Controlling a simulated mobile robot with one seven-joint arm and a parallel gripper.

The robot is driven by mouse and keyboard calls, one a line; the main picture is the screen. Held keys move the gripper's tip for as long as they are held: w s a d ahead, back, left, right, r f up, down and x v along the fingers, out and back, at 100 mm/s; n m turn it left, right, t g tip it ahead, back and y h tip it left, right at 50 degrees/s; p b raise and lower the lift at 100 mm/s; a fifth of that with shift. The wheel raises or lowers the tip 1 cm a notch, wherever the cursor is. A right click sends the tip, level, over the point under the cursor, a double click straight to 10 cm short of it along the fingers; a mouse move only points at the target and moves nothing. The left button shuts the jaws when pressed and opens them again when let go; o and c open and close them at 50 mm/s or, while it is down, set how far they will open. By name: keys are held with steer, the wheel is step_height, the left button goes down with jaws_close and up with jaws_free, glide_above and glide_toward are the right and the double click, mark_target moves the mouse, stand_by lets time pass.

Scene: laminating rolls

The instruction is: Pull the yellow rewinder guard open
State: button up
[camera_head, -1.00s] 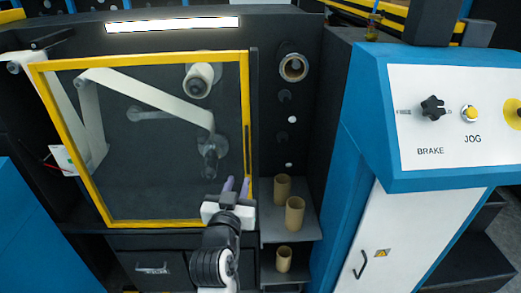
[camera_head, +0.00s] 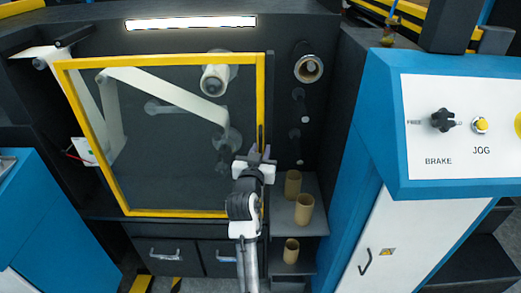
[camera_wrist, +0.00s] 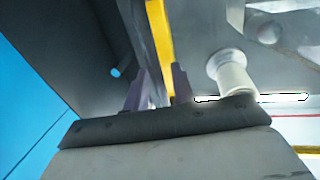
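The yellow rewinder guard (camera_head: 160,213) is a yellow frame around a clear panel, with white web and rollers visible behind it. It looks shut across the bay. A dark upright handle (camera_head: 261,136) sits on its right bar. My gripper (camera_head: 260,153) is at the lower end of this handle, fingertips pointing up and in. In the wrist view, my gripper's (camera_wrist: 160,75) two fingers stand apart, with the guard's yellow bar (camera_wrist: 159,40) and a dark strip showing between and beyond them. Contact with the handle cannot be made out.
Cardboard cores (camera_head: 304,209) stand on shelves right of the guard. A blue control console (camera_head: 375,130) with a brake knob juts out farther right. A blue cabinet (camera_head: 45,220) stands at the left. Drawers with handles (camera_head: 165,255) lie below the guard.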

jaws_close()
steer(key=shift+a, duration=0.1)
